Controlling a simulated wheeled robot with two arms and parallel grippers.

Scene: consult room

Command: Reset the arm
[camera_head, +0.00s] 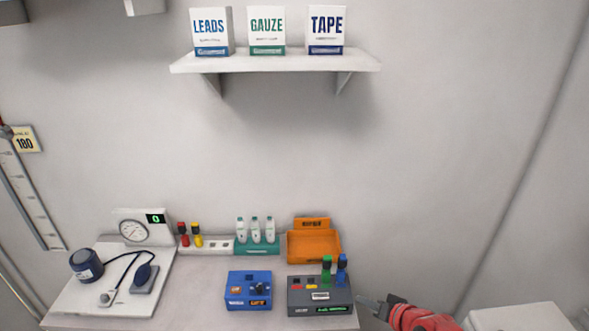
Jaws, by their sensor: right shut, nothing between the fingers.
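My right gripper (372,304) comes in at the lower right, grey-tipped on a red arm. Its fingers are closed with nothing held. It is just right of the dark grey box (306,308), which carries a green-capped and a blue-capped plug on its top; I cannot tell whether it touches the box. My left gripper is out of view.
The counter (200,290) also holds a blue box (248,289), an orange bin (314,246), a teal rack (257,247) with three bottles and a blood pressure set (88,265). A wall shelf (275,62) bears three cartons. Counter between the blood pressure set and blue box is clear.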

